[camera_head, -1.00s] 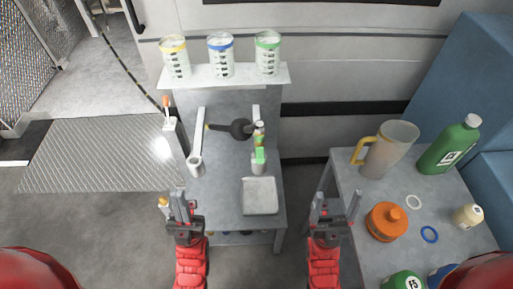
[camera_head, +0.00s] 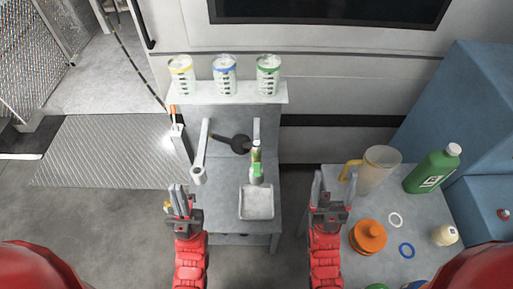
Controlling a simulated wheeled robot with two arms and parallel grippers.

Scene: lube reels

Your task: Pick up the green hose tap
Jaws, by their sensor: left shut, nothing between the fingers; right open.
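The green hose tap (camera_head: 257,172) sits on the right side of the grey stand, in or on a holder at the end of a bracket, above a square tray (camera_head: 256,202). My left gripper (camera_head: 180,190) is shut and empty, in front of the stand's left side and well apart from the tap. My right gripper (camera_head: 330,188) is open and empty, to the right of the tray, near the left edge of the side table. Neither gripper touches the tap.
Jars with yellow, blue and green lids (camera_head: 268,75) stand on the stand's top shelf. A side table (camera_head: 376,268) at right holds a jug (camera_head: 377,170), a green bottle (camera_head: 432,171), an orange container (camera_head: 368,236) and rings.

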